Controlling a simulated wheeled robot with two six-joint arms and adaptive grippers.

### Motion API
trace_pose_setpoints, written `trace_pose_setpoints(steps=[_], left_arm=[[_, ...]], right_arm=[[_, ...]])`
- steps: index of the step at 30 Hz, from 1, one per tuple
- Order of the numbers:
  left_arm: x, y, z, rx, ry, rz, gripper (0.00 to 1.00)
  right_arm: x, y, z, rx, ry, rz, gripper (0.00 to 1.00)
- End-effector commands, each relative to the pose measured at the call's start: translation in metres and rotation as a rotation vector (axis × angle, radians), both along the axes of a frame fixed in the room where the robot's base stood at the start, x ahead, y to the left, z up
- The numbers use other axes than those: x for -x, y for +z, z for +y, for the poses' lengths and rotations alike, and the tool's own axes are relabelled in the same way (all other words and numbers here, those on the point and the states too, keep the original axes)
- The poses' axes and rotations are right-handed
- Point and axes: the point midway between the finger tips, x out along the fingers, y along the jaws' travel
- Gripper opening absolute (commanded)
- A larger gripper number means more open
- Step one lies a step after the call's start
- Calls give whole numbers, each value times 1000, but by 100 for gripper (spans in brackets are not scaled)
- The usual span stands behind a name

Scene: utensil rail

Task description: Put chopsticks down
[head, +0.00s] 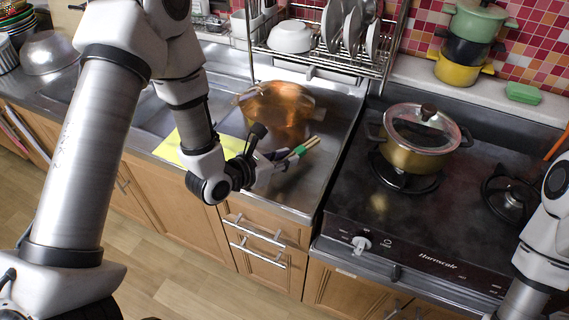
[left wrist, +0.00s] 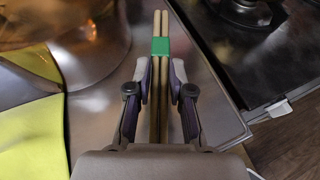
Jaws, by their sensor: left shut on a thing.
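The chopsticks (left wrist: 160,74) are a pair of light wooden sticks with a green band (left wrist: 160,46). In the head view the chopsticks (head: 311,143) show at the tip of my left gripper (head: 272,167), over the steel counter between the sink and the stove. My left gripper also shows in the left wrist view (left wrist: 160,82), its two fingers closed around the sticks, which point forward between them. Whether the sticks touch the counter is hard to tell. My right arm shows only at the right edge; its gripper is out of frame.
A copper-coloured pot (head: 277,108) stands just behind my left gripper. A yellow sheet (head: 190,150) lies to its left. A lidded pot (head: 415,150) stands on the stove (head: 420,225) to the right. A dish rack (head: 320,62) is behind. Bare counter (head: 305,185) lies near the gripper.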

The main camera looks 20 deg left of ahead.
Motion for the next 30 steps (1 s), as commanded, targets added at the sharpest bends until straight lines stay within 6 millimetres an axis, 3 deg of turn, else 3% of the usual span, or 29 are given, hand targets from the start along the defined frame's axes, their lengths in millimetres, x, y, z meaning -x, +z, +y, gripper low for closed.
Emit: trace_pose_setpoints(steps=[3, 6, 12, 22, 23, 24, 25, 30], left_arm=[[-21, 2, 10, 1, 2, -1, 0], [-28, -4, 13, 0, 0, 2, 0], [-29, -35, 13, -1, 0, 4, 0], [-29, -42, 13, 0, 0, 1, 0], [-29, -41, 13, 0, 0, 1, 24], [-29, -40, 13, 0, 0, 1, 38], [-29, -40, 13, 0, 0, 1, 46], [-29, -40, 13, 0, 0, 1, 46]], right_arm=[[0, 9, 0, 0, 0, 0, 40], [0, 11, 0, 0, 0, 0, 40], [0, 16, 0, 0, 0, 0, 40], [0, 11, 0, 0, 0, 0, 40], [0, 12, 0, 0, 0, 0, 40], [0, 13, 0, 0, 0, 0, 40], [0, 13, 0, 0, 0, 0, 40], [0, 13, 0, 0, 0, 0, 40]])
